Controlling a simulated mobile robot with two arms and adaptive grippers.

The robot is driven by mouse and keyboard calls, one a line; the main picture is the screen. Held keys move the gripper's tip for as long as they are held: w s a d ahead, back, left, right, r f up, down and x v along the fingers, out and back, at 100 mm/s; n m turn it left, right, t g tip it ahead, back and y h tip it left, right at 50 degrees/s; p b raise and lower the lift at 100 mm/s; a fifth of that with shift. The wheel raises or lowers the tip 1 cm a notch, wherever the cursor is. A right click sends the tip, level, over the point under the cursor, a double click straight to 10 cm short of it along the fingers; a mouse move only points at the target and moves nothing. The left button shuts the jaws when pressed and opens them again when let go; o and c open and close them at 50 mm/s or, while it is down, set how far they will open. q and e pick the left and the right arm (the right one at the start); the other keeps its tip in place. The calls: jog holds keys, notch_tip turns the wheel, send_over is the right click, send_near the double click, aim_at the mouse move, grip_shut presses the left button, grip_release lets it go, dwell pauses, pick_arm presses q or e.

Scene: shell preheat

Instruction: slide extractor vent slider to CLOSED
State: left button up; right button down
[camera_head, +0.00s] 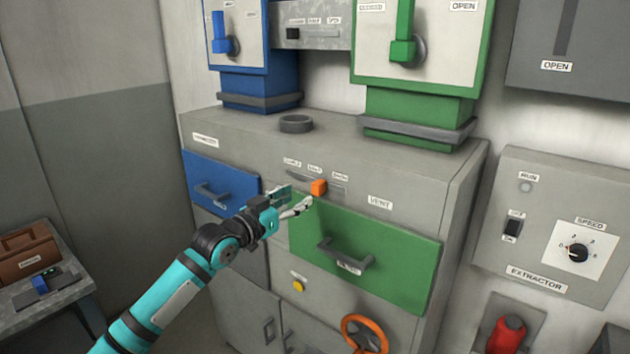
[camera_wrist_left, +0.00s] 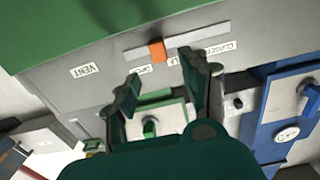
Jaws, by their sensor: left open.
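The vent slider's orange knob (camera_head: 318,187) sits on a grey slot in the cabinet's upper front, above the green drawer. In the left wrist view the knob (camera_wrist_left: 158,51) stands between the middle label and the end label nearest VENT, away from the CLOSED label (camera_wrist_left: 222,47) at the right end of the slot. My left gripper (camera_head: 297,200) is open and empty, just left of the knob in the head view. In the left wrist view the knob lies beyond the gap between the fingertips (camera_wrist_left: 160,70); no contact shows. My right gripper is out of view.
The green drawer (camera_head: 390,260) with a dark handle is just below the gripper, and the blue drawer (camera_head: 220,183) is to its left. A grey ring (camera_head: 295,124) lies on the cabinet top. The extractor panel (camera_head: 550,225) is on the right wall. An orange wheel (camera_head: 365,333) is low down.

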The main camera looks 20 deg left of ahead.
aim_at(314, 187)
pick_arm(q)
jog(key=p+x, duration=0.1)
jog(key=x, duration=0.7)
grip_shut()
dwell(0.3)
